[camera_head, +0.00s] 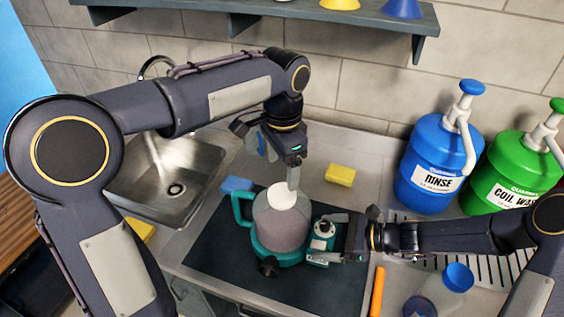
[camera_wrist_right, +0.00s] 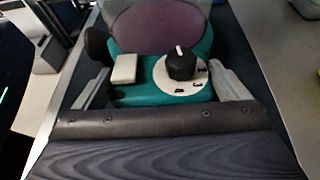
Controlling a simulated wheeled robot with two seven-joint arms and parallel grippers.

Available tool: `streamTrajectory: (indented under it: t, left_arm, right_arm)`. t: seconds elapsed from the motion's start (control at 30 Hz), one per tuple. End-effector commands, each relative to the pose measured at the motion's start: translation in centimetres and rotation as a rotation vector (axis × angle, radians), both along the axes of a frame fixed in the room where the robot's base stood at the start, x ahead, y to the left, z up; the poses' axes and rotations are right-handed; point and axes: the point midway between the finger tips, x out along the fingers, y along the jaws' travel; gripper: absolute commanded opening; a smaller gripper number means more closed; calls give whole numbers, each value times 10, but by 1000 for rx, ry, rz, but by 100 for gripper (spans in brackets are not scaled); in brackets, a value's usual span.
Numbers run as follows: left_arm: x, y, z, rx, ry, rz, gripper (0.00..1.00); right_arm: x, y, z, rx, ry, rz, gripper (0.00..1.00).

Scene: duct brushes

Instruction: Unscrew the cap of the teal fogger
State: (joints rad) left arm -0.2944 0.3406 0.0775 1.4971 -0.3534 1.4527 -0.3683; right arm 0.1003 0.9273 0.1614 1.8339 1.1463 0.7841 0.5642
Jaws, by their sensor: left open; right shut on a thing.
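The teal fogger (camera_head: 277,252) stands upright on the dark mat, with a teal handle on its left and a translucent tank holding purplish liquid. Its white cap (camera_head: 281,198) is on top of the tank. My left gripper (camera_head: 293,182) is open and points down right at the cap; whether it touches the cap I cannot tell. My right gripper (camera_head: 322,241) is shut on the fogger's teal base from the right. In the right wrist view, the right gripper's fingers (camera_wrist_right: 163,72) flank the teal base (camera_wrist_right: 145,97), with a black knob (camera_wrist_right: 181,64) between them. The cap is out of that view.
The dark mat (camera_head: 215,250) lies on the counter beside a steel sink (camera_head: 150,190). A yellow sponge (camera_head: 340,175) lies behind. A blue RINSE jug (camera_head: 430,165) and a green COIL WASH jug (camera_head: 505,170) stand at right. An orange stick (camera_head: 377,290) lies near the mat's right edge.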

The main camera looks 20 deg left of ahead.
Motion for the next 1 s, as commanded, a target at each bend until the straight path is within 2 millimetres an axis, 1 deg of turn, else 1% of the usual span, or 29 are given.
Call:
streamTrajectory:
  t: [0.03,0.1,0.27,0.6,0.7,0.83,0.9,1.0]
  left_arm:
    - [0,0,0,-2,1,-127,77]
    - [0,0,0,-3,1,-316,77]
    - [0,1,0,-6,2,-748,77]
    - [0,1,1,-12,0,-1665,77]
    - [0,1,1,-12,0,-1905,77]
    - [0,1,2,-11,-1,-2152,77]
    - [0,1,2,-11,-1,-2246,77]
    - [0,1,2,-11,-2,-2334,77]
  right_arm:
    - [1,0,1,0,-1,-2,31]
    - [1,0,1,0,-1,-2,31]
    - [1,0,1,0,-1,-2,31]
    - [1,0,1,0,-1,-2,31]
    - [1,0,1,1,-1,-2,31]
    - [1,0,1,1,-1,-3,31]
    - [1,0,1,1,-1,-3,31]
    - [1,0,1,1,-1,-3,31]
